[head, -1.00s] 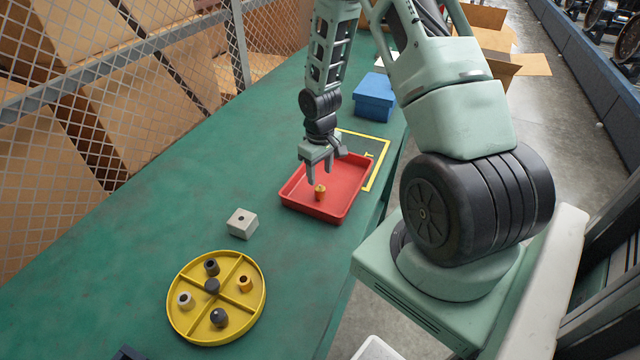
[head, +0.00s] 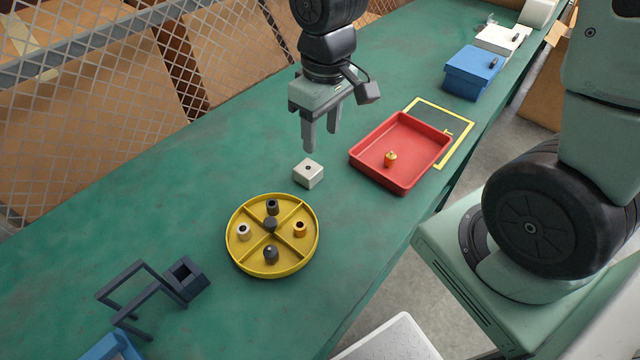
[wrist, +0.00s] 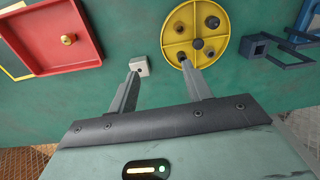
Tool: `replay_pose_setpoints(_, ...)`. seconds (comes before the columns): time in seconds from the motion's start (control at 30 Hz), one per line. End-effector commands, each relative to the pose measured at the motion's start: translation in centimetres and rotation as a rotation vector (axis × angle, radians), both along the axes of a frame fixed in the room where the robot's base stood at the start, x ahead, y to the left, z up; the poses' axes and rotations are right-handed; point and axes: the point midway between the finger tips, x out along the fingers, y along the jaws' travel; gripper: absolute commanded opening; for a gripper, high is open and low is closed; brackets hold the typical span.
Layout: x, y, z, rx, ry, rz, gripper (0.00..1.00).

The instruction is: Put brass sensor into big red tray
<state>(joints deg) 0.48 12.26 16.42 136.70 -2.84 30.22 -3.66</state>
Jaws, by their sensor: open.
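The brass sensor (head: 390,158) stands inside the big red tray (head: 365,172), on its floor near the front left part. In the wrist view the brass sensor (wrist: 68,39) also shows in the red tray (wrist: 93,58), at the upper left. My gripper (head: 320,148) is open and empty. It hangs above the green table, left of the red tray and behind the white block. In the wrist view its two fingers (wrist: 162,70) are spread apart with nothing between them.
A white block (head: 308,174) with a hole sits close below my gripper. A yellow divided round tray (head: 240,255) holds several small parts. A dark frame stand (head: 150,285) is at front left. A blue box (head: 474,75) and white box (head: 503,40) stand behind the red tray.

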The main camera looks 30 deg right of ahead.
Motion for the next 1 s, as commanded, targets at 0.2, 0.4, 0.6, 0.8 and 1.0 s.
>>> replay_pose_setpoints(0.2,-10.2,7.8,3.9,0.007,-0.005,0.216,0.50)
replay_pose_setpoints(0.4,-14.4,9.2,4.8,0.009,-0.001,0.290,0.50)
replay_pose_setpoints(0.6,-14.8,9.3,4.8,0.009,0.001,0.293,0.50)
replay_pose_setpoints(0.8,-14.7,9.3,4.9,0.010,0.000,0.293,0.50)
replay_pose_setpoints(1.0,-14.7,9.3,4.9,0.010,0.000,0.293,0.50)
